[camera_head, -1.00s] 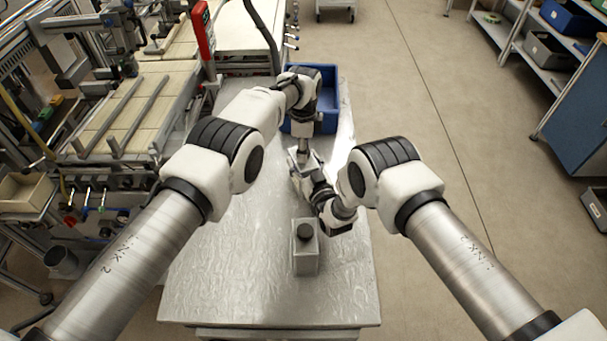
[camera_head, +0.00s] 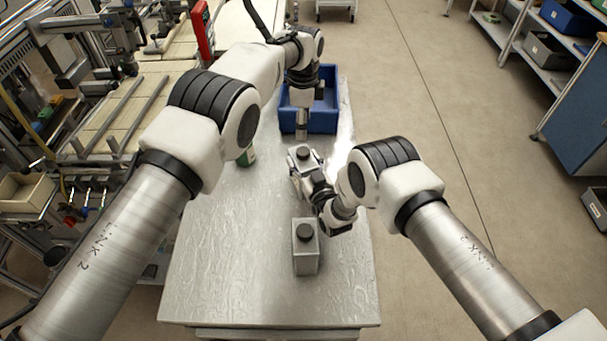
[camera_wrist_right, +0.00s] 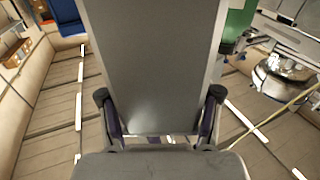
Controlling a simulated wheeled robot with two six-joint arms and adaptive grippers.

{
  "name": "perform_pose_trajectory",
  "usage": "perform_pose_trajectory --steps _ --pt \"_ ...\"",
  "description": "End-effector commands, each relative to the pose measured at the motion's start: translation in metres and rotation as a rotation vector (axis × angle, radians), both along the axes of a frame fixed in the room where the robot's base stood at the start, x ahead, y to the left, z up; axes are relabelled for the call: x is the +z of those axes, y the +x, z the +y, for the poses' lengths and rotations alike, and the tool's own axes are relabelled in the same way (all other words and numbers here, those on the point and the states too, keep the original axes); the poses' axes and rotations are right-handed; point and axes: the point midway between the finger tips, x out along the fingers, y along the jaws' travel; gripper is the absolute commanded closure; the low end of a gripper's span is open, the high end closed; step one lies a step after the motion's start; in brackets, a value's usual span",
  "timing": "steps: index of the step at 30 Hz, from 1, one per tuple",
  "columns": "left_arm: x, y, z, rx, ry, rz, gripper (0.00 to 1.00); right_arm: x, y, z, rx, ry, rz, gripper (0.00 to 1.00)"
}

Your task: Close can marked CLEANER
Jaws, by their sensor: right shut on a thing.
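A grey rectangular can with a dark round cap (camera_head: 303,152) stands at the middle of the table, in my right gripper (camera_head: 300,176). In the right wrist view its flat grey side (camera_wrist_right: 155,70) fills the middle between the two fingers. A second grey can with a dark cap (camera_head: 305,258) stands upright nearer the front. No CLEANER marking is readable on either can. My left gripper (camera_head: 302,130) hangs above and behind the held can, apart from it, in front of the blue bin. Its fingers are too small to judge.
A blue bin (camera_head: 325,118) stands at the table's back. A green object (camera_head: 247,156) is partly hidden behind my left arm; a green thing (camera_wrist_right: 238,22) shows in the right wrist view. The front left of the metal table (camera_head: 220,265) is clear.

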Motion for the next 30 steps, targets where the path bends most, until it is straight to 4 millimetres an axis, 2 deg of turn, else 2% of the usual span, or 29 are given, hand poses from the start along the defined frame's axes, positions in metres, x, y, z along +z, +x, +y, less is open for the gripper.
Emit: perform_pose_trajectory --steps 3,6,14,15,17,26,30 --pt "0.018 0.0 0.0 0.0 0.0 -0.001 0.32 0.0 0.0 0.0 0.0 0.0 -0.001 1.0" --pt "0.025 0.0 0.0 0.0 0.0 0.001 0.32 0.0 0.0 0.0 0.0 0.0 -0.001 1.0" --pt "0.026 0.0 0.0 0.001 0.0 0.002 0.32 0.0 0.0 0.0 0.0 0.0 -0.001 1.0" --pt "0.026 0.0 0.0 0.0 0.0 0.002 0.32 0.0 0.0 0.0 0.0 0.0 -0.001 0.27" --pt "0.026 0.0 0.0 0.001 0.0 0.001 0.32 0.0 0.0 0.0 0.0 0.0 -0.001 0.08" --pt "0.026 0.0 0.0 0.001 0.0 0.001 0.32 0.0 0.0 0.0 0.0 0.0 0.0 0.08" --pt "0.026 0.0 0.0 0.001 0.0 0.001 0.32 0.0 -0.006 -0.003 0.0 0.0 0.001 0.08"
